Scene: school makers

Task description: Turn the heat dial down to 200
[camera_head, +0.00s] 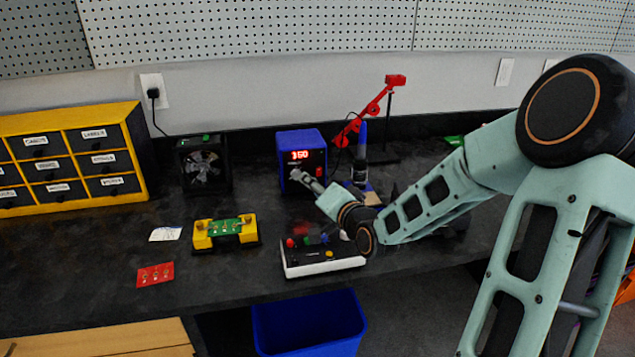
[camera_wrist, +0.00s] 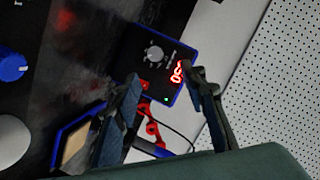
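The heat station (camera_head: 301,150) is a blue box with a black front panel and a lit red display at the back of the bench. The small digits look like 360. In the wrist view the station (camera_wrist: 140,75) appears turned, with its round grey dial (camera_wrist: 154,53) beside the display (camera_wrist: 177,72). My gripper (camera_wrist: 161,73) is open, its two dark fingers apart with nothing between them. The dial shows just beyond the fingertips; I cannot tell whether they touch it. In the head view my gripper (camera_head: 304,178) is in front of the station's lower panel and partly hides it.
A soldering iron (camera_head: 362,138) with a blue handle stands right of the station, near a red jointed arm (camera_head: 372,106). A fan box (camera_head: 203,166) is to the left. A white-edged control box (camera_head: 325,266) and a yellow board holder (camera_head: 225,230) lie nearer.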

